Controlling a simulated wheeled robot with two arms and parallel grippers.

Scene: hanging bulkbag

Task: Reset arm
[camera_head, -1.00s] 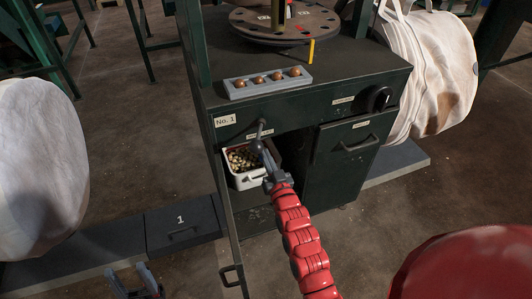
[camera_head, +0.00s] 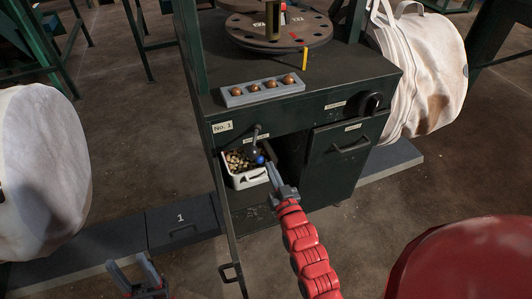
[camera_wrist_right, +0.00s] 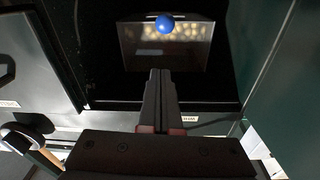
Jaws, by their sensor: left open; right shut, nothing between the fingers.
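My right gripper (camera_head: 271,171) is shut and empty, just in front of the white bin (camera_head: 247,181) in the cabinet's open bay. In the right wrist view its closed fingers (camera_wrist_right: 162,73) point at the bin (camera_wrist_right: 165,62). A blue ball or knob (camera_head: 260,160) is just beyond the fingertips, apart from them; it also shows in the right wrist view (camera_wrist_right: 165,24). A dark lever (camera_head: 255,141) hangs above the bin, and whether the blue piece belongs to it I cannot tell. My left gripper (camera_head: 134,268) is open and empty at the lower left.
The dark green cabinet (camera_head: 334,180) bears a grey block with several brown balls (camera_head: 262,90) and a round plate (camera_head: 275,30). A low step marked 1 (camera_head: 180,222) lies left of the cabinet.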

